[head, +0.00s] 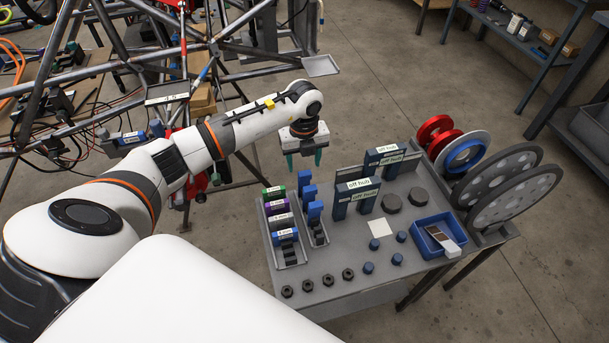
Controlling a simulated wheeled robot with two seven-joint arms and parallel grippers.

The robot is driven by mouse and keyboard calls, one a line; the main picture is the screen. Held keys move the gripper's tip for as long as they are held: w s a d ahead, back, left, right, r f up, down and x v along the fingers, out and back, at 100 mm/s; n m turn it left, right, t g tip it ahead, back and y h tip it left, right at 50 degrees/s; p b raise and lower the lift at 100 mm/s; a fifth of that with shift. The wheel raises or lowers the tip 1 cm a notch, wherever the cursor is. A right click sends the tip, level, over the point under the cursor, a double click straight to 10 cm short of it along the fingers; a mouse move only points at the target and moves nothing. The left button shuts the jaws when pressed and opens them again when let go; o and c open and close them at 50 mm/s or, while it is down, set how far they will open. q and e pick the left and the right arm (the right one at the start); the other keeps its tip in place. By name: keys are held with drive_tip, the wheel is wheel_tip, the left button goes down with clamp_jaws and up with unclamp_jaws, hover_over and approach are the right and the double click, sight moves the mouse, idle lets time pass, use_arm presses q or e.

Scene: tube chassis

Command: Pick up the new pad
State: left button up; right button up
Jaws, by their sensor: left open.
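My left gripper (304,161) points down with its teal fingers apart and nothing between them. It is near the back left corner of the grey cart top (345,262), beyond the blue blocks in the picture. I cannot tell for sure which item is the new pad. Candidates are upright blue blocks (315,211) in a narrow rack, labelled blocks (285,236) in the rack beside it, and two dark round pucks (392,202). A blue bin (432,247) holds a brown and white item (444,239). My right gripper is not in view.
Blue stands labelled "off hub" (356,197) stand mid-cart. Large grey discs (515,196) and red and blue wheels (437,133) line the right side. Black nuts (307,285) and blue caps (368,268) lie in front. A tube chassis (213,48) stands behind my arm.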

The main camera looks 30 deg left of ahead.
sight(304, 171)
use_arm(q)
wheel_tip(304, 171, down, 6)
drive_tip(key=b, duration=0.4)
drive_tip(key=shift+s+d+f+b, duration=0.1)
drive_tip(key=shift+f+b, duration=0.05)
drive_tip(key=shift+b, duration=0.15)
drive_tip(key=c, duration=1.1)
wheel_tip(304, 171, up, 10)
drive_tip(key=shift+r, duration=0.1)
drive_tip(key=shift+r+p, duration=0.1)
drive_tip(key=shift+p, duration=0.2)
